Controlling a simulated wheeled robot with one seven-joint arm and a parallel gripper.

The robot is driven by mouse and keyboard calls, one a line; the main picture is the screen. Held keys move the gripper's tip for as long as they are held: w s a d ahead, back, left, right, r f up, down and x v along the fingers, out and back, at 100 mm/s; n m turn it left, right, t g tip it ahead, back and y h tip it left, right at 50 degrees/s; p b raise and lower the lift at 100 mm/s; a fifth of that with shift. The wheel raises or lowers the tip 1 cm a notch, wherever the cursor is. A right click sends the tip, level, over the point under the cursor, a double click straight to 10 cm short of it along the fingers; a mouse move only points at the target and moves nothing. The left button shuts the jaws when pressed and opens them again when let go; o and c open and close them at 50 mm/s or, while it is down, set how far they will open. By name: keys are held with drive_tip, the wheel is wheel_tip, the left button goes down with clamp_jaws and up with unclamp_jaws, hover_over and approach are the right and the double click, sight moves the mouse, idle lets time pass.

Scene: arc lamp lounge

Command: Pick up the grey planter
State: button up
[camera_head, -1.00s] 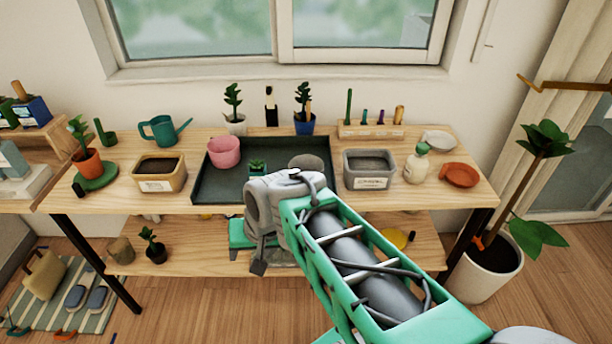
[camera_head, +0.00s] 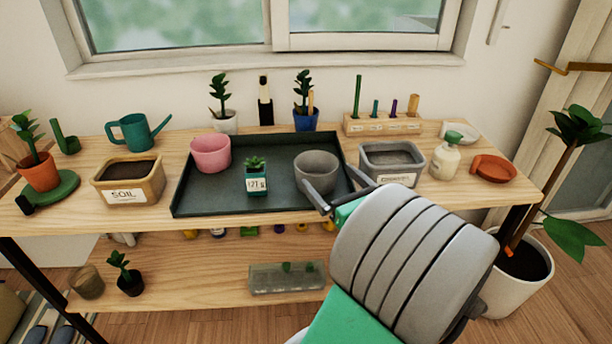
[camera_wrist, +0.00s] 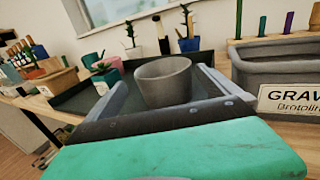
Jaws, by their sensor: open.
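The grey planter (camera_head: 317,172) is a round, empty-looking pot standing upright on the right part of the dark tray (camera_head: 208,205). In the wrist view the grey planter (camera_wrist: 165,82) sits ahead, between and just beyond my open fingers. My gripper (camera_head: 338,190) is open, at the tray's front right, with its fingers pointing at the planter from the near right. In the wrist view my gripper (camera_wrist: 160,98) has one finger on each side of the pot. I cannot tell whether either finger touches it.
A pink pot (camera_head: 211,152) and a small labelled succulent (camera_head: 257,178) share the tray. A grey gravel box (camera_head: 392,160) stands close right of my gripper. A soil box (camera_head: 128,182) is left of the tray. A soap bottle (camera_head: 446,158) and orange dish (camera_head: 493,168) stand further right.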

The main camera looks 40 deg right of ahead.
sight(308, 155)
drive_tip(key=w, duration=0.2)
drive_tip(key=w+d+b, duration=0.1)
drive_tip(key=w, duration=0.2)
drive_tip(key=w+d, duration=0.1)
drive_tip(key=w, duration=0.1)
drive_tip(key=shift+w+b, duration=0.35)
drive_tip(key=shift+c, duration=0.6)
drive_tip(key=c, duration=1.2)
